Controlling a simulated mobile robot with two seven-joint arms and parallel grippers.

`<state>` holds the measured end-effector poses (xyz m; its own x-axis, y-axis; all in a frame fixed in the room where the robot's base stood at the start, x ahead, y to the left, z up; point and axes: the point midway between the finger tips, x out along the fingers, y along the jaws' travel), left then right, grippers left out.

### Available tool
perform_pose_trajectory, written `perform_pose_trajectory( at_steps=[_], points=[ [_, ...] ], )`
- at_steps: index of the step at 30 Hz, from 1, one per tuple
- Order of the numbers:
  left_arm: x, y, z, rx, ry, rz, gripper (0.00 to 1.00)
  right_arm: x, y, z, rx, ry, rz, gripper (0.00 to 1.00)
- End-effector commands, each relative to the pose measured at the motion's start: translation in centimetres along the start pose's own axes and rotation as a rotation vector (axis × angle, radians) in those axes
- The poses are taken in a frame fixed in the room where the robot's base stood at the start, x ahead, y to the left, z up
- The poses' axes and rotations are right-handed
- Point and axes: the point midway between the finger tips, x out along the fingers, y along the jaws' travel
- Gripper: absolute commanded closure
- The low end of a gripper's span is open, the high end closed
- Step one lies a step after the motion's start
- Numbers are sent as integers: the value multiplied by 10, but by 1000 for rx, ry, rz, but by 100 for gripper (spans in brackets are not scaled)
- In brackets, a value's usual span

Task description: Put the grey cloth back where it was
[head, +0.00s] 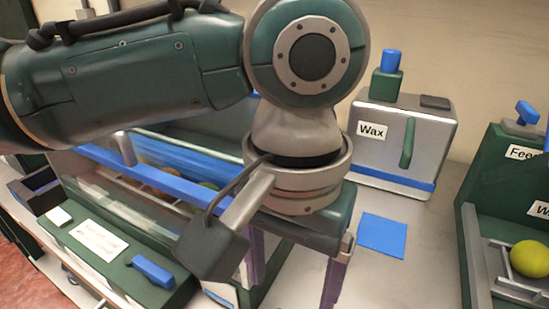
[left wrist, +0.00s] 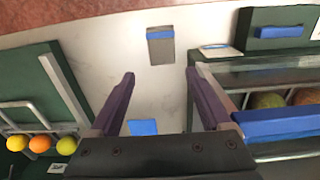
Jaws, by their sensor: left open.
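I cannot make out a grey cloth for certain in either view. My left gripper (head: 293,290) points down over the pale worktop in the head view. Its two purple fingers are apart, with nothing between them in the left wrist view (left wrist: 161,78). A flat blue square (head: 382,235) lies on the worktop to the right of the gripper; it also shows between the fingers' bases in the left wrist view (left wrist: 143,127). A small grey piece with a blue band (left wrist: 161,50) lies beyond the fingertips; I cannot tell what it is. My right gripper is out of view.
A metal box labelled Wax (head: 405,140) stands at the back. A green machine with a clear cover and a blue rail (head: 180,180) fills the left, with fruit inside. A green feeder (head: 480,200) with a yellow-green fruit (head: 530,258) stands right. Bare worktop (head: 400,280) lies between.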

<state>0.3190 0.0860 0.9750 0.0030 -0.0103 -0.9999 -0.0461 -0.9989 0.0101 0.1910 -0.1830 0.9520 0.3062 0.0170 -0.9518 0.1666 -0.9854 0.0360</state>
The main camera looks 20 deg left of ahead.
Motion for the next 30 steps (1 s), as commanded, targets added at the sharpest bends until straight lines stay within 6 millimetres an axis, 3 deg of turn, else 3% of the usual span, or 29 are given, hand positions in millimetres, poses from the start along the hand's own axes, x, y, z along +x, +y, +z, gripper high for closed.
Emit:
perform_pose_trajectory(
  at_steps=[7,11,14,22,26,30],
  points=[
    [13,49,39,174,70,216,19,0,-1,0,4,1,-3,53],
    [12,54,56,209,183,310,19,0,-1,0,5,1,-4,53],
    [14,32,68,188,262,300,19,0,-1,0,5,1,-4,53],
    [22,-66,117,125,321,56,19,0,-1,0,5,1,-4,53],
    [22,-89,131,124,311,-15,19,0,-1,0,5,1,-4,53],
    [21,-93,133,126,309,-29,19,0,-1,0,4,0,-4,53]
  ],
)
